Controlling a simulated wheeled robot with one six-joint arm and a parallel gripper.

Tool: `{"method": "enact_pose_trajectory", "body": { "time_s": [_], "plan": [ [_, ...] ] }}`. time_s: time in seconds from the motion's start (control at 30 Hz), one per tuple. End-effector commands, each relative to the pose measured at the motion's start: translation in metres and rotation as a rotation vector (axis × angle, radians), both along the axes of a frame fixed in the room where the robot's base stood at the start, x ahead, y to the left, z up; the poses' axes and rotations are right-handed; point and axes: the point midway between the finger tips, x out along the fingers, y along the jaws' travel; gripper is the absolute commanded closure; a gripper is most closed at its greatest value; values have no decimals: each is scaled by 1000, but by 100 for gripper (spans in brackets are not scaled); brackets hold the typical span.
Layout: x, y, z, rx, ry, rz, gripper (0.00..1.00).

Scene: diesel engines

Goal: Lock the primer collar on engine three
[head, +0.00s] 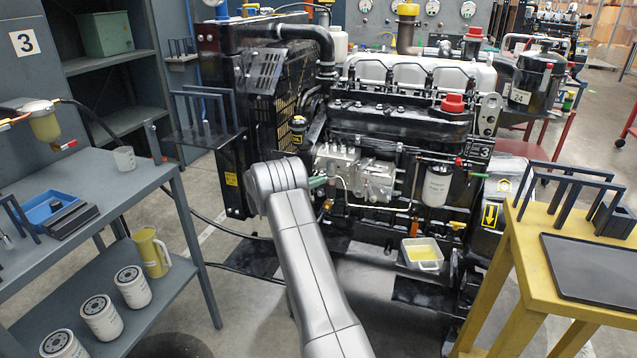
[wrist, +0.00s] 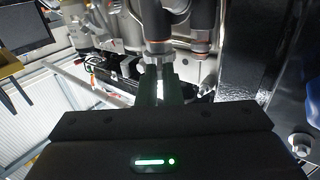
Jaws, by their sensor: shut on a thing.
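Engine three (head: 400,130) stands in the middle of the head view, with a "3" label on its right side. My arm reaches to the lower left of its pale metal pump (head: 350,170). The arm's end hides most of the grip there. In the wrist view my gripper (wrist: 160,82) has its dark green fingers close together around the lower end of an upright dark cylinder. A ringed band, which looks like the primer collar (wrist: 158,47), sits just beyond the fingertips. I cannot tell whether the collar is locked.
A grey bench (head: 95,190) with white filters and a yellow jug on its lower shelf stands at left. A yellow table (head: 540,235) with a black tray (head: 590,265) stands at right. A tub of yellow liquid (head: 422,256) sits low before the engine. Pipes crowd the grip.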

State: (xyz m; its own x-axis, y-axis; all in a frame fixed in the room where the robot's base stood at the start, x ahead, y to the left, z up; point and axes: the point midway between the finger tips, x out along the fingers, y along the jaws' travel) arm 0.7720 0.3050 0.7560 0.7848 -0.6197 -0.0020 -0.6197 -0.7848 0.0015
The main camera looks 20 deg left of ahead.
Motion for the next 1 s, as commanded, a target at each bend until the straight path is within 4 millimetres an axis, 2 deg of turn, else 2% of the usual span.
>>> {"method": "enact_pose_trajectory", "body": {
  "time_s": [0.3,0.77,0.8,0.87,1.0],
  "plan": [
    [4,4,2,1,-5,-70,100],
    [5,4,4,1,-7,-77,100],
    [5,4,4,1,-8,-77,87],
    [5,4,4,1,-7,-77,75],
    [4,4,2,1,-5,-78,73]
  ]
}}
